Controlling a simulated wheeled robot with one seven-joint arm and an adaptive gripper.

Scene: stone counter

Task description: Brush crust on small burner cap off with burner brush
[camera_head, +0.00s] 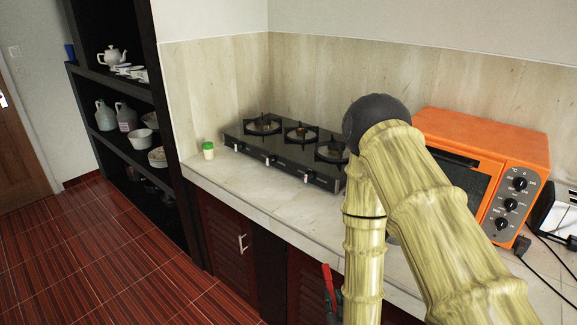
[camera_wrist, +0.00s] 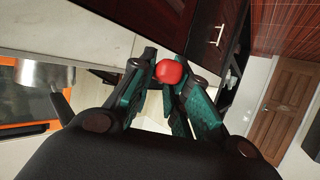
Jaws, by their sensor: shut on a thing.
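My gripper (camera_wrist: 168,90) is shut on a red, rounded handle end, seemingly of the burner brush (camera_wrist: 171,71). In the head view the red handle (camera_head: 327,281) sticks up beside my gripper (camera_head: 337,306), low in front of the cabinet and below the counter edge. Its bristles are hidden. The black gas stove (camera_head: 262,154) stands on the counter against the wall, with burners in a row. The small burner cap seems to be the middle one (camera_head: 300,133), with a brownish patch on it. My arm partly covers the stove's right end.
An orange toaster oven (camera_head: 481,146) stands right of the stove, with cables beside it. A small jar with a green lid (camera_head: 208,150) stands to the left. A metal pot (camera_wrist: 45,73) shows in the wrist view. The front counter strip (camera_head: 240,193) is clear.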

